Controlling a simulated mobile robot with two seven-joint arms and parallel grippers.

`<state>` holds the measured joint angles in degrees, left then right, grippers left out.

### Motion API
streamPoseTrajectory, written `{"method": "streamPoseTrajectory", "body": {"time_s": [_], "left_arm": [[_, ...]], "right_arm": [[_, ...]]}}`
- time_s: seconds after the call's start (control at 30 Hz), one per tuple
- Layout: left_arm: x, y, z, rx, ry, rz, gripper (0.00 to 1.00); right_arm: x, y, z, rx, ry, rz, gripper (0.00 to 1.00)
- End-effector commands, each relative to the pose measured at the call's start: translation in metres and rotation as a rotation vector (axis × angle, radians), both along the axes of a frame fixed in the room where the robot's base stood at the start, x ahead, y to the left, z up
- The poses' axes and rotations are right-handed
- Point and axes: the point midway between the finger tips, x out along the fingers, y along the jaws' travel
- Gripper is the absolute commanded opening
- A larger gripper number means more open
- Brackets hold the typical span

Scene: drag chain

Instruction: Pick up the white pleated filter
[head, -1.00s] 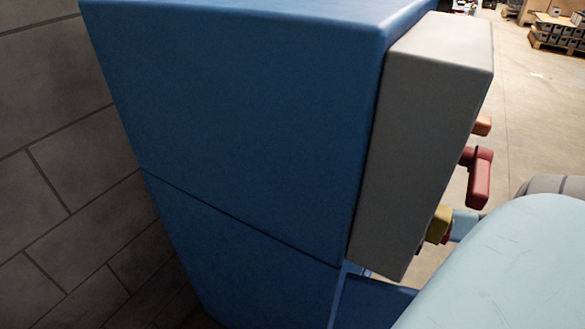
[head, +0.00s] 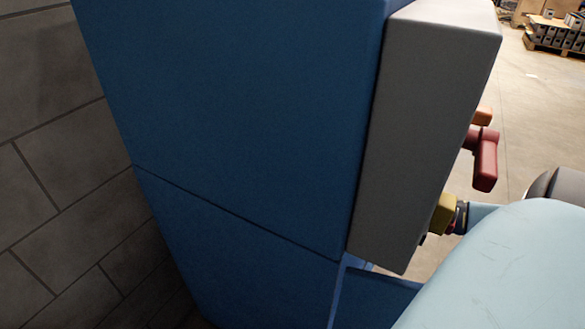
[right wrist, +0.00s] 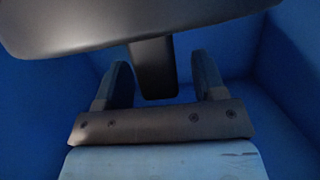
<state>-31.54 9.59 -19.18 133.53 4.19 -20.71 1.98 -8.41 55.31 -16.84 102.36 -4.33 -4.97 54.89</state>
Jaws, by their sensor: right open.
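No white pleated filter can be made out in either view. In the right wrist view my right gripper (right wrist: 162,66) is open inside a blue-walled space. A dark post (right wrist: 153,72) hangs between its two fingers, below a wide dark rounded slab (right wrist: 130,22); I cannot tell whether these belong to the filter, and no contact shows. In the head view a light-blue arm link of mine fills the lower right, and the right gripper is hidden. My left gripper is not in view.
A tall blue cabinet (head: 230,130) with a thick grey panel (head: 425,120) fills the head view's middle. A red handle (head: 485,160) and a yellow block (head: 443,213) stick out beside the panel. A grey tiled surface (head: 60,180) lies left; open floor (head: 535,110) lies right.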

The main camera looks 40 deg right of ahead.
Motion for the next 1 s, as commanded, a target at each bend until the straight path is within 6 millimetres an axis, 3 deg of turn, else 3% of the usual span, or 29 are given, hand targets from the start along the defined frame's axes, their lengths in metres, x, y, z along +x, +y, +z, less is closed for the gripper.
{"method": "streamPoseTrajectory", "body": {"time_s": [0.2,0.47,1.0], "left_arm": [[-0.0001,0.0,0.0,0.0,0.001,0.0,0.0],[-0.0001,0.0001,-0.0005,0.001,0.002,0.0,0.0],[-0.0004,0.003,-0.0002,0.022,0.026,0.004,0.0]], "right_arm": [[-0.0001,0.0001,-0.0002,0.0,0.001,0.0,0.62],[-0.0002,0.0001,-0.0002,0.0,0.001,0.0,0.02],[-0.0027,-0.001,0.0085,0.0,-0.001,0.0,0.0]]}}
